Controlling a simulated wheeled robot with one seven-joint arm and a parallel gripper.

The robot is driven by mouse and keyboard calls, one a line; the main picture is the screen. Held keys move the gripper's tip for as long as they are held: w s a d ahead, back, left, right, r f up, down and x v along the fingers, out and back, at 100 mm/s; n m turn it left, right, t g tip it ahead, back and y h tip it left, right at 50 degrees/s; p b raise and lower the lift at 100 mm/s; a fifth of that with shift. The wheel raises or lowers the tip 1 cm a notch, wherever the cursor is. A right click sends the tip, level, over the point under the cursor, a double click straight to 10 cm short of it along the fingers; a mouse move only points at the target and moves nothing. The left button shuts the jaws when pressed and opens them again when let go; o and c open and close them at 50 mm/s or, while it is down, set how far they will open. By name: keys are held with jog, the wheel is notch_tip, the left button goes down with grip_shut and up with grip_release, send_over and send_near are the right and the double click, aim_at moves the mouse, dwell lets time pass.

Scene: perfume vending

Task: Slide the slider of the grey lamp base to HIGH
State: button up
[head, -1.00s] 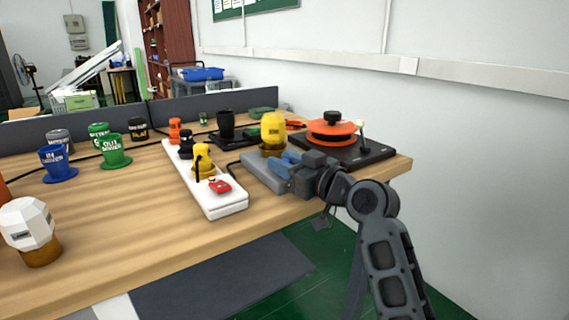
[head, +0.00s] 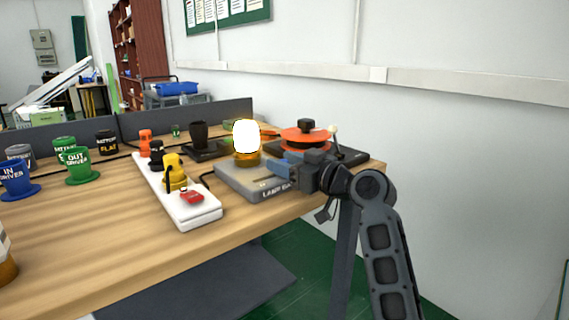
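The grey lamp base (head: 245,186) stands near the right front edge of the table, with "LAMP BA…" lettering on its front side. A bulb (head: 246,137) on it glows bright white above an amber collar. My gripper (head: 285,165), with blue fingers, is at the right part of the lamp base, at its top. The gripper body and fingers cover that part, so the slider and its marks are hidden. I cannot tell whether the fingers are open or shut.
A white power strip (head: 200,216) with several coloured plugs and a red switch lies left of the lamp base. A black device with an orange disc (head: 305,136) stands behind my gripper. Labelled cups (head: 82,165) stand at the left.

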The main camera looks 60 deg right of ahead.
jog(key=shift+s, duration=0.1)
jog(key=s, duration=0.5)
jog(key=s+a, duration=0.1)
jog(key=s, duration=0.1)
jog(key=shift+s, duration=0.3)
dwell(0.4)
